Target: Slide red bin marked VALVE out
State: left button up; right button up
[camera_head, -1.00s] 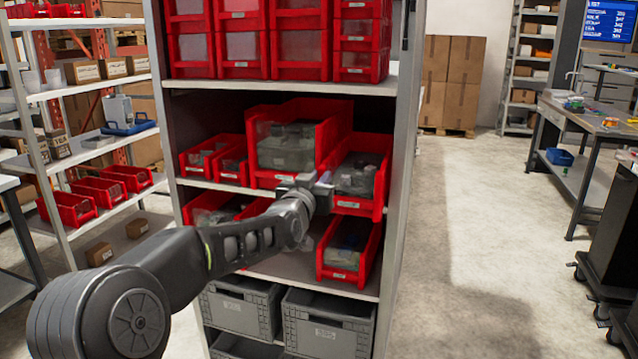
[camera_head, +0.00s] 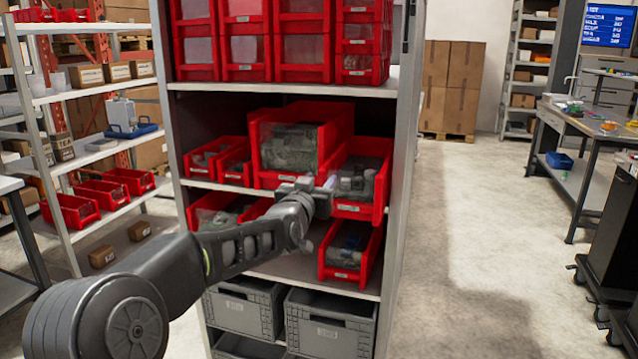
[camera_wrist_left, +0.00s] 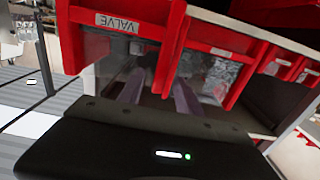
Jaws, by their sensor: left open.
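The red bin marked VALVE (camera_wrist_left: 117,22) fills the upper left of the left wrist view, with its white label readable. From its place beside a larger red bin (camera_head: 290,145), it appears to be the right-hand bin (camera_head: 345,212) on the middle shelf in the head view. My left gripper (camera_head: 328,184) is at the left front of that bin. In the left wrist view its two fingers (camera_wrist_left: 158,92) are apart, with the bin's front close beyond them. Whether they touch the bin is unclear. My right gripper is not in view.
Two small red bins (camera_head: 217,158) stand left of the large one. Another red bin (camera_head: 345,277) sits one shelf lower, close below my gripper. The cabinet's grey side post (camera_head: 399,180) is just right of the bins. The floor (camera_head: 480,250) to the right is clear.

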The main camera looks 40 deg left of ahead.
pick_arm(q)
jog(key=shift+s+d, duration=0.15)
jog(key=shift+s, duration=0.35)
jog(key=b+v, duration=0.2)
jog(key=v, duration=0.4)
jog(key=shift+s+d, duration=0.2)
jog(key=shift+s, duration=0.15)
